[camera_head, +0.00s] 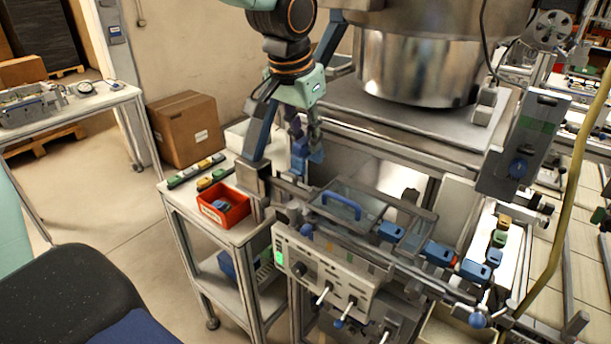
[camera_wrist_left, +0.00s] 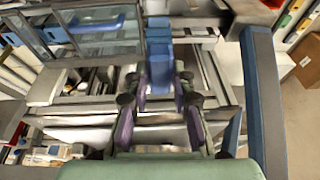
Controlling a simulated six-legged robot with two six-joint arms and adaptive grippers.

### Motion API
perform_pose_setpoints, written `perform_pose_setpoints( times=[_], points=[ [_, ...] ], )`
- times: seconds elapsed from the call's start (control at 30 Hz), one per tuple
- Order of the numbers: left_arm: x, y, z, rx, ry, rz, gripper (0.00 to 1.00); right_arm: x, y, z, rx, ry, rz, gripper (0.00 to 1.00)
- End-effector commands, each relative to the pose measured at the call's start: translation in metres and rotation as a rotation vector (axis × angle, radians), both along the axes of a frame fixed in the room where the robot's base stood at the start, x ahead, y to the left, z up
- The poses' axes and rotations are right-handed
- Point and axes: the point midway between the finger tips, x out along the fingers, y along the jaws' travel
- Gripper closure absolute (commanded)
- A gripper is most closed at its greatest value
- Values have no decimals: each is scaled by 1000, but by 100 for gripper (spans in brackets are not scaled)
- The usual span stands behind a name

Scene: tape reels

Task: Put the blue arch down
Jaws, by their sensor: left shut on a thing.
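My left gripper (camera_head: 307,138) reaches down from the top middle in the head view. It is shut on a blue piece, the blue arch (camera_head: 300,158), held behind the machine's left end. In the left wrist view the blue arch (camera_wrist_left: 159,62) shows as a stepped blue shape between the fingertips of my left gripper (camera_wrist_left: 161,88). Its full arch outline is not clear, and I cannot tell whether it touches anything below. My right gripper is not in view.
A clear lid with a curved blue handle (camera_head: 340,206) lies right of the gripper. A red bin (camera_head: 224,208) stands on the side table at left. A blue-grey post (camera_head: 266,130) rises close to the gripper. Several small blue blocks sit along the rail at right.

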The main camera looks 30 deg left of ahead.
Motion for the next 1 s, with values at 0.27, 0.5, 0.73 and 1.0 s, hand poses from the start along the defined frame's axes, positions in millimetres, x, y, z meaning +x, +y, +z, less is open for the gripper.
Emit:
perform_pose_setpoints(
  times=[0.27, 0.5, 0.73, 1.0],
  points=[
    [2, 1, -31, 0, 0, 0, 100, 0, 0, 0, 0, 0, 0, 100],
    [2, 1, -61, 1, 4, -1, 100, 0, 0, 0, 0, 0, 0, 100],
    [2, 0, -68, 1, -1, -1, 100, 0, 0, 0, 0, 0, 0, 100],
    [2, 0, -73, 0, 0, -1, 100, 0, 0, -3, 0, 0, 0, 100]
  ],
)
